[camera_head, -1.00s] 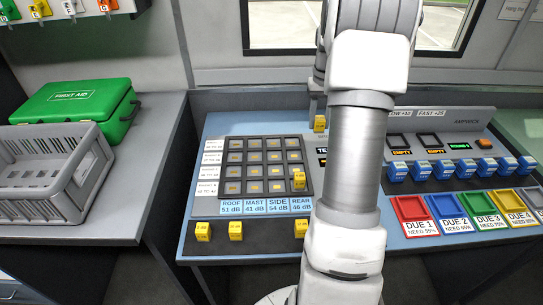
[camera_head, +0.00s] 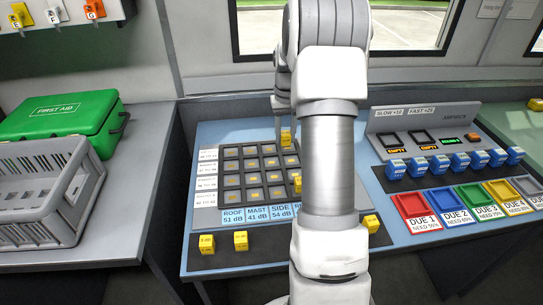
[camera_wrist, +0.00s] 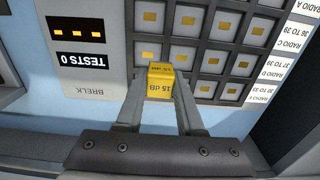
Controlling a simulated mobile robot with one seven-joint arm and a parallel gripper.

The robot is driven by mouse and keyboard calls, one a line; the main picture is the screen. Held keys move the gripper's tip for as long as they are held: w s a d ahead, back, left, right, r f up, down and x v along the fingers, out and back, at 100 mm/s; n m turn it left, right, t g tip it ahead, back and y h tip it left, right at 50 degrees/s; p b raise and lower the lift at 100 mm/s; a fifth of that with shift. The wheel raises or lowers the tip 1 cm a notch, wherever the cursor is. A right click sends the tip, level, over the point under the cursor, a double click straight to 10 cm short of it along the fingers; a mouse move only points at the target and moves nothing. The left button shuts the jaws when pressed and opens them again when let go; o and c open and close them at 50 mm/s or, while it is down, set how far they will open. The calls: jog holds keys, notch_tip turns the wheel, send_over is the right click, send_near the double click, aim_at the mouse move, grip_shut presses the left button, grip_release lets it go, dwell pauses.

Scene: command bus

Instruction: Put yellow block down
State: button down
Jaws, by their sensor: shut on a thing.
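My gripper (camera_head: 286,126) is shut on a yellow block (camera_head: 286,139). In the wrist view the held block (camera_wrist: 161,84) reads "15 dB" and sits between the two fingertips (camera_wrist: 160,92). It is at the far right edge of the dark grid panel (camera_head: 230,180), close to a corner cell. I cannot tell whether it touches the panel. Another yellow block (camera_head: 296,185) stands at the grid's near right side, partly beside my arm. More yellow blocks stand along the front of the blue desk: two at the left (camera_head: 240,240) and one at the right (camera_head: 371,223).
Blue blocks (camera_head: 440,164) line a console at the right, behind coloured "DUE" trays (camera_head: 414,206). A "TESTS 0" display (camera_wrist: 80,60) lies beside the grid. A green first-aid case (camera_head: 65,120) and grey crate (camera_head: 30,215) stand on the left counter. My arm hides the desk's middle.

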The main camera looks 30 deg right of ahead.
aim_at(272, 163)
jog(key=a+f, duration=0.1)
jog(key=w+a, duration=0.1)
jog(key=a+f, duration=0.1)
jog(key=shift+w+a+f, duration=0.3)
jog(key=shift+w, duration=0.05)
jog(key=shift+f+b, duration=0.65)
jog(key=shift+f, duration=1.25)
jog(key=shift+f, duration=0.15)
jog(key=c, duration=0.5)
grip_release()
